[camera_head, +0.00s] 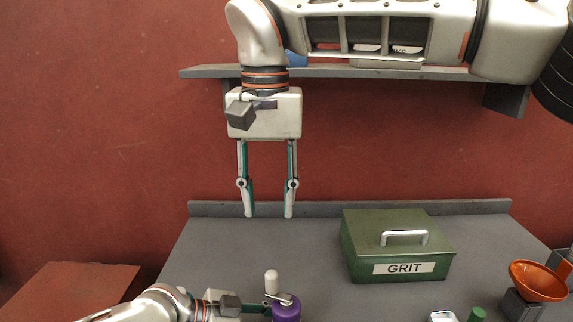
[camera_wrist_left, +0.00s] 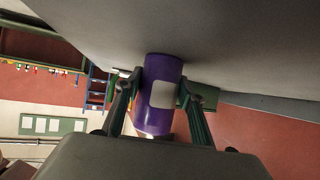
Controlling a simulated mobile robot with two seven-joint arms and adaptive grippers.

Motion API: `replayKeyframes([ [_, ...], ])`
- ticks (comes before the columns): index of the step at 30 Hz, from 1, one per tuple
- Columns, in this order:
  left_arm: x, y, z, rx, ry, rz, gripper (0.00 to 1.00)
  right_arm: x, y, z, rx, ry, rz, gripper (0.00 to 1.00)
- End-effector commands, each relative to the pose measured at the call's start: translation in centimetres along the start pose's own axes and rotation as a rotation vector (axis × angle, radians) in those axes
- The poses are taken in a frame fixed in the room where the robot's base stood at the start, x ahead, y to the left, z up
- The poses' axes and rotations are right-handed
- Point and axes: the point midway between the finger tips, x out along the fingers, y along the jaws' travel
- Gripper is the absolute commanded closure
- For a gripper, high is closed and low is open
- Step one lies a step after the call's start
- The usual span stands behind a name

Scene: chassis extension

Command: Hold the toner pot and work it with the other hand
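The purple toner pot (camera_head: 287,310) stands at the bottom of the head view, cut by its lower edge, with a white rounded knob (camera_head: 271,281) showing at its top. In the left wrist view the pot (camera_wrist_left: 157,118) is a purple cylinder with a pale label, between the fingers of my left gripper (camera_wrist_left: 158,88). Both fingers appear to press on its sides. My right gripper (camera_head: 268,213) hangs straight down above the table, behind the pot in the head view. Its two fingers are apart with nothing between them.
A green box marked GRIT (camera_head: 375,250) with a handle stands on the grey table (camera_head: 215,250), right of centre. An orange funnel (camera_head: 540,280) is at the far right. A green cap-like piece (camera_head: 477,314) is at the lower right. A grey shelf (camera_head: 210,71) is on the wall behind.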

Motion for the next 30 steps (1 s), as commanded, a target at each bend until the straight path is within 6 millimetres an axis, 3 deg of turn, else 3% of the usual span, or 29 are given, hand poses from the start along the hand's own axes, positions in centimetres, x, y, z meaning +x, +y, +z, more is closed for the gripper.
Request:
replayKeyframes([
  [1, 0.0, 0.0, 0.0, 0.0, 0.0, 0.0, 0.51, 0.0, 0.0, 0.0, 0.0, 0.0, 0.0, 0.66],
  [2, 0.0, 0.0, 0.0, 0.0, 0.0, 0.0, 0.43, 0.0, 0.0, 0.0, 0.0, 0.0, 0.0, 0.66],
  [3, 0.0, 0.0, 0.0, 0.0, 0.0, 0.0, 0.42, 0.0, 0.0, 0.0, 0.0, 0.0, 0.0, 0.66],
  [16, -0.8, -0.1, 0.1, 0.001, -0.001, -0.002, 0.42, 0.0, 0.0, 0.0, 0.0, 0.001, 0.0, 0.66],
  [30, -9.3, -0.1, 0.1, 0.0, -0.003, -0.003, 0.42, 0.0, 0.0, 0.0, 0.0, 0.001, 0.0, 0.66],
])
